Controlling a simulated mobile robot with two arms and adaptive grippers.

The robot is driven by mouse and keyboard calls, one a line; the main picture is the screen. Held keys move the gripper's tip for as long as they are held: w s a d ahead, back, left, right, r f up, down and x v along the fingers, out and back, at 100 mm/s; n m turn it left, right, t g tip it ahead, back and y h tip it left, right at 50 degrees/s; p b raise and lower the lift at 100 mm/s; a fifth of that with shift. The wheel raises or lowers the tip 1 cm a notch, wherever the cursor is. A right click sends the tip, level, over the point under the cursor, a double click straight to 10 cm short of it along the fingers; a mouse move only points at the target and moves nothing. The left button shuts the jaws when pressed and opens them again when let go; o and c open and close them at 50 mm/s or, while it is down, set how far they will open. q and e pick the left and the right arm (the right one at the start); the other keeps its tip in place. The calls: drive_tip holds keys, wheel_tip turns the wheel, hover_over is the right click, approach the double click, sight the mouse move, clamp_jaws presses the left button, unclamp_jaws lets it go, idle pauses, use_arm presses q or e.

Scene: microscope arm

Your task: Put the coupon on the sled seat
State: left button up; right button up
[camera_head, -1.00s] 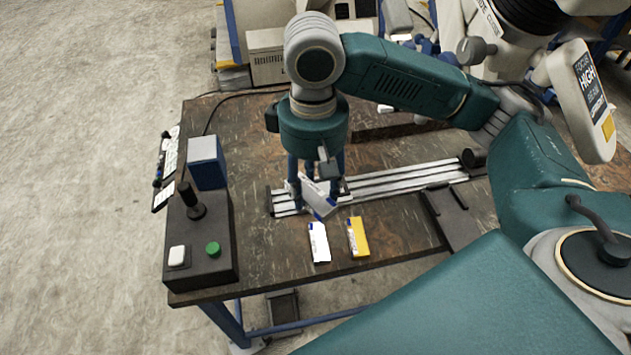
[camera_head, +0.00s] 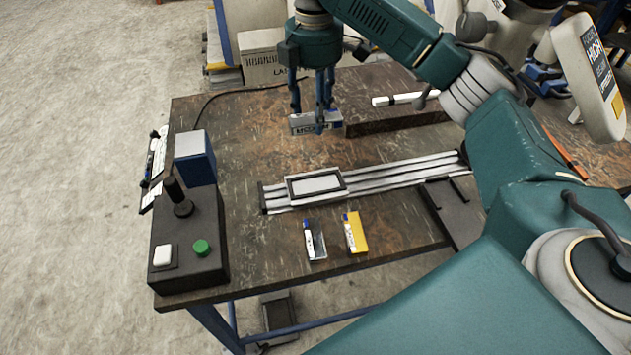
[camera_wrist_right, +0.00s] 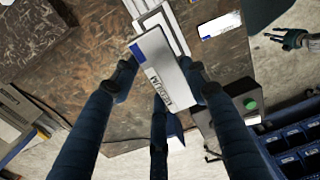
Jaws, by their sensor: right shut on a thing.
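My right gripper (camera_head: 313,108) is shut on a pale grey coupon (camera_head: 303,124) with printed lettering and a blue end. It holds the coupon above the table, behind the sled. In the right wrist view the coupon (camera_wrist_right: 158,72) sits tilted between the fingertips. The sled seat (camera_head: 316,184), a pale plate in a dark frame, is near the left end of the rails (camera_head: 400,174) and looks empty. The coupon and seat are apart. My left gripper is not seen in the head view.
A pale slide-like piece (camera_head: 315,242) and a yellow piece (camera_head: 356,232) lie in front of the rails. A control box (camera_head: 190,245) with stick and green button stands at left. A dark raised block (camera_head: 395,117) stands behind the rails. Bare tabletop (camera_head: 235,130) lies at back left.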

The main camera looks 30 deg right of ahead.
sight(315, 182)
wheel_tip(315, 182, down, 19)
drive_tip(key=shift+p, duration=0.85)
